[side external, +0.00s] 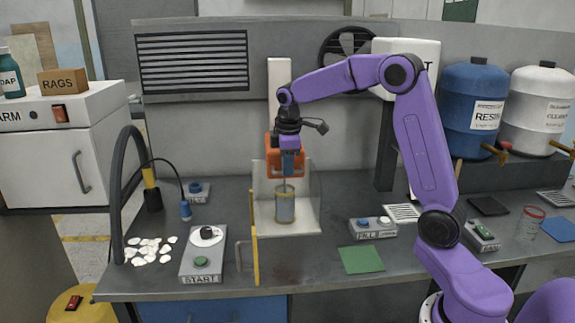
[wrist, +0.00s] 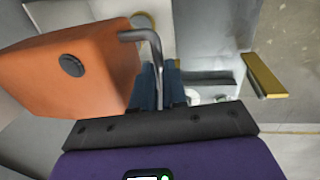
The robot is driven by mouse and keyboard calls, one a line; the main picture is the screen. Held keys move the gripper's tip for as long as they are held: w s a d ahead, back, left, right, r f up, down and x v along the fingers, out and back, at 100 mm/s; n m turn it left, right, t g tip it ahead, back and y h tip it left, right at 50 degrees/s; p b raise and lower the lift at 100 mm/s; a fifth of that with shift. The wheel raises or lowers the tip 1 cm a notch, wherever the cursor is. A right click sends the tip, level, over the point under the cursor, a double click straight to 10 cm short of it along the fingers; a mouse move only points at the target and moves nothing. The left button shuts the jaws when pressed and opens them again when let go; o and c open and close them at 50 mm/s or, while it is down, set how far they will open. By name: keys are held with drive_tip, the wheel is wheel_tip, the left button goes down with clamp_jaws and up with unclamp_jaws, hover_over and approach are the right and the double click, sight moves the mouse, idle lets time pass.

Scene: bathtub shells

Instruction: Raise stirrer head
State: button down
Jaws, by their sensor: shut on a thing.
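The stirrer head (side external: 272,157) is an orange box on the white upright post (side external: 278,85) of a stand. It also fills the upper left of the wrist view (wrist: 75,75), with a dark round knob on its face. A grey bent handle (wrist: 140,35) sticks out from the head and runs down between the blue fingers. My gripper (side external: 291,165) is in front of the head, pointing down, with its fingers (wrist: 172,90) shut on this handle. Below the head a glass jar (side external: 285,208) stands on the stand's white base. A thin shaft shows between head and jar.
A yellow bar (side external: 254,240) stands left of the stand and a START box (side external: 203,258) beyond it. White shells (side external: 148,250) lie at the bench's left. A FILL box (side external: 373,228) and a green mat (side external: 362,260) lie to the right. Space above the head is free beside the post.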

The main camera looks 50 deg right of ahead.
wheel_tip(320, 180, up, 13)
idle(0.3)
drive_tip(key=shift+r, duration=0.1)
drive_tip(key=c, duration=1.2)
unclamp_jaws()
drive_tip(key=shift+o, duration=0.2)
wheel_tip(320, 180, up, 7)
drive_tip(key=s, duration=0.1)
drive_tip(key=shift+a+r, duration=0.15)
drive_tip(key=shift+a, duration=0.3)
